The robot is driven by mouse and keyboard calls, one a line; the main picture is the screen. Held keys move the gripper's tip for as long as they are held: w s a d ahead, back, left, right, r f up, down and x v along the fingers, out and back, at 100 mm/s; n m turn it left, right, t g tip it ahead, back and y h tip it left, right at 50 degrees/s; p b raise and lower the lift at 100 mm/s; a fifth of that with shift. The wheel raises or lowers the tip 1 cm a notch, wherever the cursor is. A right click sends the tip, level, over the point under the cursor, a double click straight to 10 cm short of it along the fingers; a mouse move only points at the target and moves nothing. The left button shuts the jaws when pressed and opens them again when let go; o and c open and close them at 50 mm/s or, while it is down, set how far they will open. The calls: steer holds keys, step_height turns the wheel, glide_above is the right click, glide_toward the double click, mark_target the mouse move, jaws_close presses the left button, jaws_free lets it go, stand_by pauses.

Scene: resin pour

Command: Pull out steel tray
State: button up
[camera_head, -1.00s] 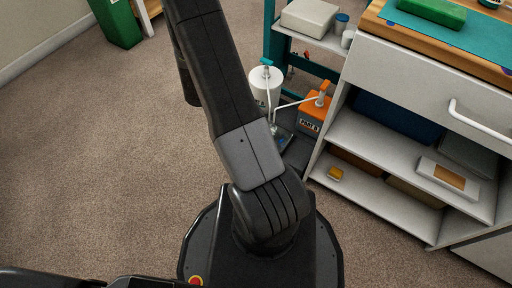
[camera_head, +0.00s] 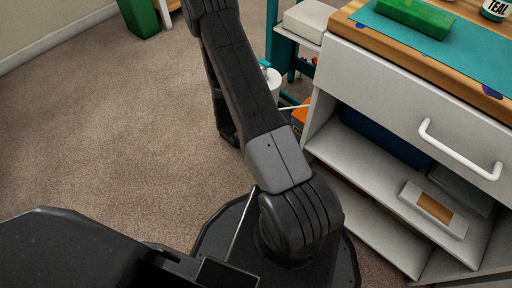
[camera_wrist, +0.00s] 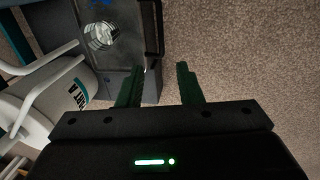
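A grey steel tray (camera_wrist: 118,62) with a dark raised rim shows at the top of the wrist view. A shiny round patch, its nature unclear, is on its floor. My gripper (camera_wrist: 160,68) is open and empty, with its two dark green fingers apart. The fingertips point toward the tray's near right corner; whether they touch it I cannot tell. In the head view my own arm hides the tray and the gripper.
A white pump container (camera_wrist: 62,112) stands left of the gripper. An orange container (camera_head: 300,117) is partly hidden beside the white cabinet (camera_head: 390,85) with a drawer handle (camera_head: 455,150). The carpet (camera_wrist: 245,50) at right is clear.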

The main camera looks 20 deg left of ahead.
steer(key=f+b, duration=0.2)
steer(key=f, duration=0.2)
steer(key=w+f+b, duration=0.1)
steer(key=f+b, duration=0.1)
steer(key=f, duration=0.3)
steer(key=w+f+b, duration=0.1)
steer(key=f+b, duration=0.1)
steer(key=f, duration=0.2)
steer(key=shift+w+d+f+b, duration=0.15)
steer(key=shift+d+f+b, duration=0.05)
steer(key=shift+d+b, duration=0.15)
jaws_close()
